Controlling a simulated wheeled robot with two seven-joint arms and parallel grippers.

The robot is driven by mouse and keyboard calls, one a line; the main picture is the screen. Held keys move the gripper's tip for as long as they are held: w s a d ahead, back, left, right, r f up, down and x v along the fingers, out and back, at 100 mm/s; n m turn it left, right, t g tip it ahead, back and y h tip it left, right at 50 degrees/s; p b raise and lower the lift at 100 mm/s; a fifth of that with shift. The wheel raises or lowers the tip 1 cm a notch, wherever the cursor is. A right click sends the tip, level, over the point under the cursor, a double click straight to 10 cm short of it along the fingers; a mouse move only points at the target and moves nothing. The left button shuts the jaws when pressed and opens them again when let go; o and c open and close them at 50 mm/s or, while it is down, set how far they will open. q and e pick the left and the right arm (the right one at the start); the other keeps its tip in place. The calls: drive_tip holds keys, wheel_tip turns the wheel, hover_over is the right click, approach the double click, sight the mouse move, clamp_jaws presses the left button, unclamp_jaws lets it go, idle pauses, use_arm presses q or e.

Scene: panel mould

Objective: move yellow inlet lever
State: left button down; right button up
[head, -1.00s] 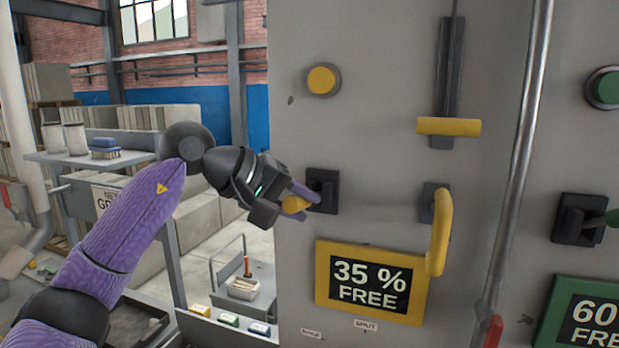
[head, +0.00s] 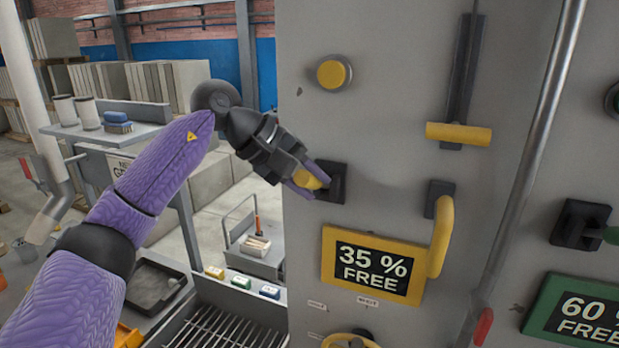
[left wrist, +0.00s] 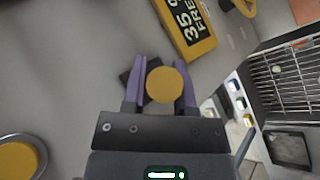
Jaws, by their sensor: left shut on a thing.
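The yellow lever is a short lever with a round yellow knob (head: 307,180) on a black mount (head: 334,182), on the grey panel above the yellow "35 % FREE" sign (head: 328,262). My left gripper (head: 314,180) is shut on the knob, its purple fingers on either side. In the left wrist view the knob (left wrist: 164,85) sits between the two fingers (left wrist: 160,80), with part of the black mount behind it. The fingers and knob hide part of the lever's stem. My right gripper is not in view.
A yellow button (head: 333,73), a yellow T-handle (head: 458,133) in a slot and a curved yellow handle (head: 441,238) are on the same panel. A vertical pipe (head: 528,165) runs to the right. A grate (head: 232,335) lies low left.

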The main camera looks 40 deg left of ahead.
use_arm(q)
drive_tip(key=shift+c, duration=2)
unclamp_jaws()
drive_tip(key=v, duration=1)
drive_tip(key=shift+b, duration=0.4)
drive_tip(key=shift+w, duration=0.1)
